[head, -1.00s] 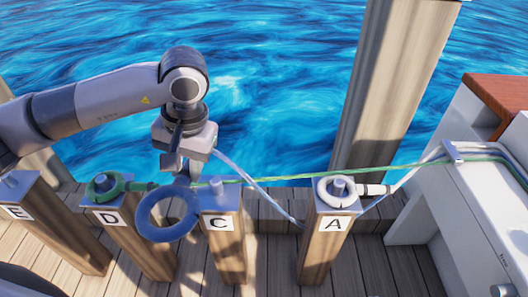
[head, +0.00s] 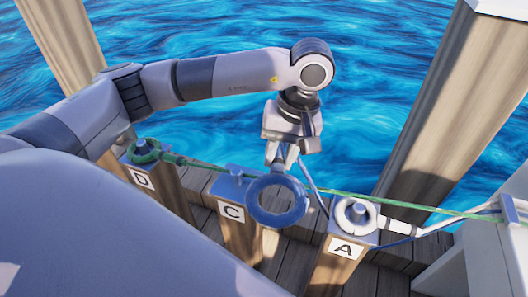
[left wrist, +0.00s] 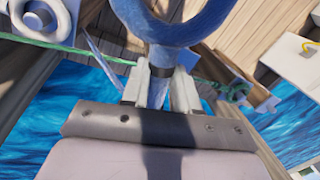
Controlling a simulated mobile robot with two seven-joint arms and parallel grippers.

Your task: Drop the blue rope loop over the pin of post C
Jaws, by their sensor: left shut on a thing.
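My left gripper (head: 284,163) is shut on the blue rope loop (head: 259,215), at the neck just above its ring. The ring hangs tilted, facing the camera, in front of the gap between posts C and A. Post C (head: 240,242) has a blue top with a bare upright pin (head: 236,171). The ring's left edge overlaps post C's right side in the head view; the depth between them is hard to tell. In the left wrist view the fingers (left wrist: 160,78) clamp the blue neck, and the ring (left wrist: 205,28) crosses the top. My right gripper is not in view.
Post A (head: 326,274) carries a white loop (head: 343,222) on its pin. Post D (head: 174,190) carries a green loop (head: 145,158). A taut green line (head: 400,207) runs behind post C to the white boat (head: 485,245) at right. A tall wooden pile (head: 430,120) stands behind post A.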

